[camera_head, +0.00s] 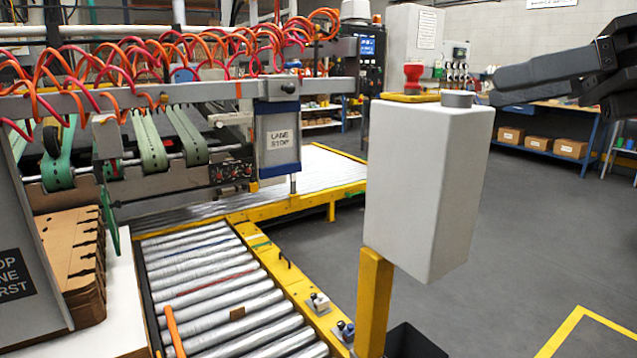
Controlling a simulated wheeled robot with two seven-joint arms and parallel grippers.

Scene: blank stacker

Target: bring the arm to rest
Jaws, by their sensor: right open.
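My right gripper (497,86) comes in from the right edge at the top right. Whether a finger touches the button cannot be told from this view. My left gripper is not in view.
The white box stands on a yellow post (373,300). Cardboard blanks (75,260) stand at the far left. Grey floor (560,230) is open at right.

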